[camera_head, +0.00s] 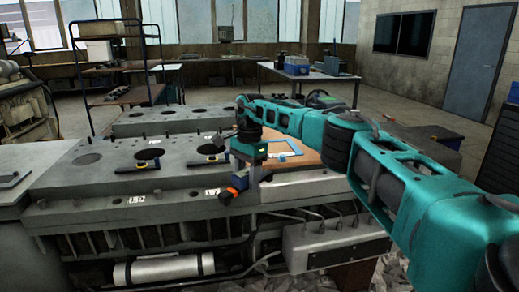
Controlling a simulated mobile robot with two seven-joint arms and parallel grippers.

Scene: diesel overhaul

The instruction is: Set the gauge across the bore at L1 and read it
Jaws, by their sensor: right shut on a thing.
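The engine block (110,180) has a flat grey top deck with several round bores; one dark bore (149,154) lies left of my right gripper. My right gripper (237,186) points down over the front right of the deck, shut on a small dark thing with an orange end (228,196). It looks like the gauge, but its dial and reading cannot be made out. White labels, one at the front (137,199) and one near the gripper (212,191), are too small to read surely. The arm and gripper hide part of the deck. My left gripper is not in view.
Two dark bars with coloured ends, one left (140,166) and one right (208,160), lie on the deck. A blue-framed item (284,150) lies on a brown surface behind my right arm. A shelf rack (110,60) and a workbench (305,77) stand farther back.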

